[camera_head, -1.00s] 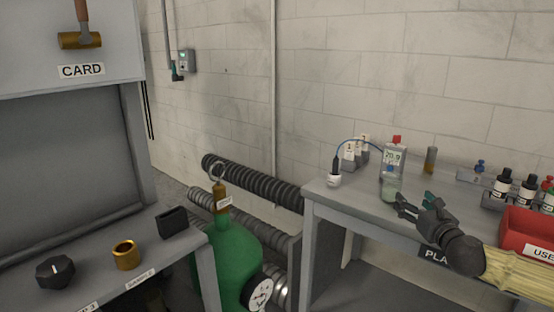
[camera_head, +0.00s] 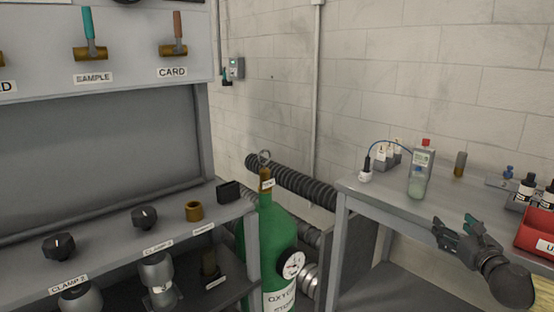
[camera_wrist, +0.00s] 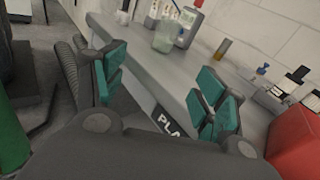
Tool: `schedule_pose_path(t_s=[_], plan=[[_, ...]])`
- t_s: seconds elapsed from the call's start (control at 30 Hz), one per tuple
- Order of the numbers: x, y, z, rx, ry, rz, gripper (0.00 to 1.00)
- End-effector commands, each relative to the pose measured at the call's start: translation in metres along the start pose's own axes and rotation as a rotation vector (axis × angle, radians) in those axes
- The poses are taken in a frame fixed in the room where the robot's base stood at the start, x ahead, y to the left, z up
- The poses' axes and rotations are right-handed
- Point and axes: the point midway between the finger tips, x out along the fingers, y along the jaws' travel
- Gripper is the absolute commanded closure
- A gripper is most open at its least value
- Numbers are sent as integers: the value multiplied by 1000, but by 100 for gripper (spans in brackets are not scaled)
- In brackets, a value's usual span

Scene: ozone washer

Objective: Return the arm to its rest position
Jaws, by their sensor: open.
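My gripper (camera_head: 456,232) is in the head view at the lower right, at the front edge of the grey bench. Its fingers are spread and empty. In the wrist view my gripper (camera_wrist: 160,88) shows teal pads set wide apart, with only the bench edge and floor behind them. A clear bottle (camera_head: 416,186) stands on the bench in front of the grey meter (camera_head: 424,163), behind my gripper and apart from it.
The bench (camera_head: 392,201) also holds a red bin (camera_head: 538,235), a probe in a white cup (camera_head: 366,173) and dark bottles (camera_head: 526,188). A green oxygen cylinder (camera_head: 270,237) stands left of it. The panel (camera_head: 110,140) with valves fills the left.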

Motion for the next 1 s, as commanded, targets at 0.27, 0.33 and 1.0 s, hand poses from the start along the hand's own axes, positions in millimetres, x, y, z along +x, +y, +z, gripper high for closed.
schedule_pose_path(t_s=[0.27,0.33,1.0], plan=[[-1,23,-16,-133,56,48,28],[0,32,-22,-179,75,68,28],[-40,159,-142,-894,309,453,28]])
